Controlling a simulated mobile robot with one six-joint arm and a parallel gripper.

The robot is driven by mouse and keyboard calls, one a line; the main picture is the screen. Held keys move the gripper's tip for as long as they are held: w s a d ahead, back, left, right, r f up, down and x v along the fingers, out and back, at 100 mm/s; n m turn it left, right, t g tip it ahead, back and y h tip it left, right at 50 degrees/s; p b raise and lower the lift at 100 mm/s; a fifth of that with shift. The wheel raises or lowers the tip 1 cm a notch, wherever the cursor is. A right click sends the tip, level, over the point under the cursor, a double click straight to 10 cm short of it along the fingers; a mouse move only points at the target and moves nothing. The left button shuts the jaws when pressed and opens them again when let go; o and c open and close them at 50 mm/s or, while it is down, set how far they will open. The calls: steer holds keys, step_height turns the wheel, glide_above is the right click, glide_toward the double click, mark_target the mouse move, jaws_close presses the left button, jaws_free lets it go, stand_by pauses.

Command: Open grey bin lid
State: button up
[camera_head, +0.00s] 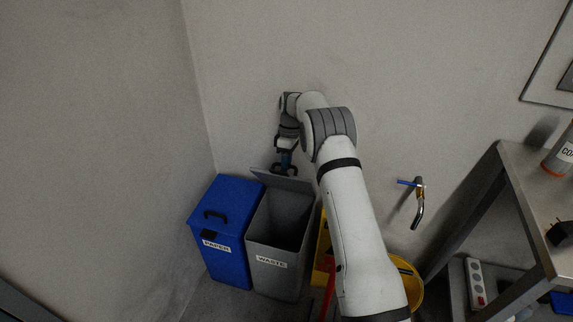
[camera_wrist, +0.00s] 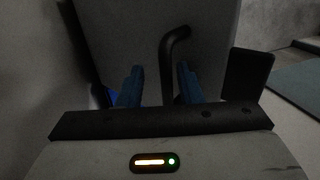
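The grey bin (camera_head: 278,240) labelled WASTE stands at the wall with its mouth uncovered. Its grey lid (camera_head: 284,181) is raised and tilted back at the rear of the mouth. My gripper (camera_head: 285,168) is at the upper edge of the raised lid. In the wrist view the two blue fingertips of my gripper (camera_wrist: 159,82) are spread apart. The lid's black bent handle (camera_wrist: 170,62) shows between them, close to the right finger, and no firm grip shows. The lid's grey face (camera_wrist: 125,40) fills the background there.
A blue bin (camera_head: 226,232) labelled PAPER, with its lid shut, stands left of the grey bin. A yellow bucket (camera_head: 412,285) is to the right, partly behind my arm. A wall tap (camera_head: 418,203) and a metal table (camera_head: 520,185) are further right.

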steer(key=shift+r, duration=0.1)
steer(key=p+v, duration=0.1)
steer(key=v, duration=0.6)
steer(key=shift+r, duration=0.3)
steer(key=shift+d, duration=0.1)
steer(key=shift+c, duration=0.2)
